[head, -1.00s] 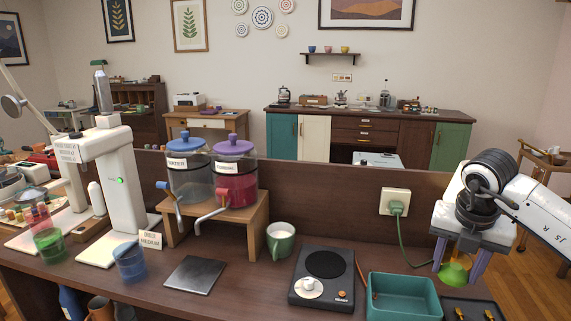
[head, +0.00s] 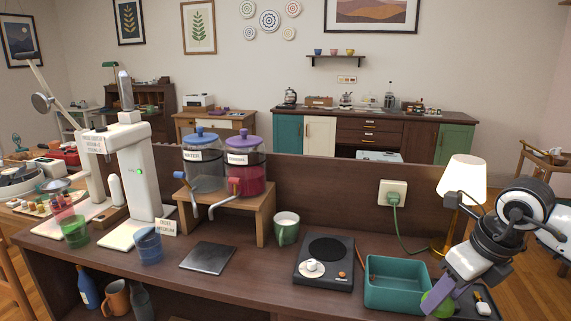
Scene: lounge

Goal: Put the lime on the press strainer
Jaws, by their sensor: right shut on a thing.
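The green lime (head: 436,304) is held between the purple fingers of my right gripper (head: 438,298), by the right end of the teal tray; the fingers partly hide it. A white press-like machine (head: 129,180) stands at the left of the counter with a small sign on its top. I cannot clearly pick out its strainer; a reddish see-through piece (head: 63,208) sits above a green glass (head: 75,232) beside it. My left gripper is not in view.
The teal tray (head: 368,297) and the black hot plate (head: 324,285) are left of my right gripper. A green mug (head: 286,228), a blue glass (head: 148,246), a dark flat plate (head: 207,257) and two dispensers on a wooden stand (head: 263,225) occupy the counter. A lamp (head: 462,182) stands behind my right arm.

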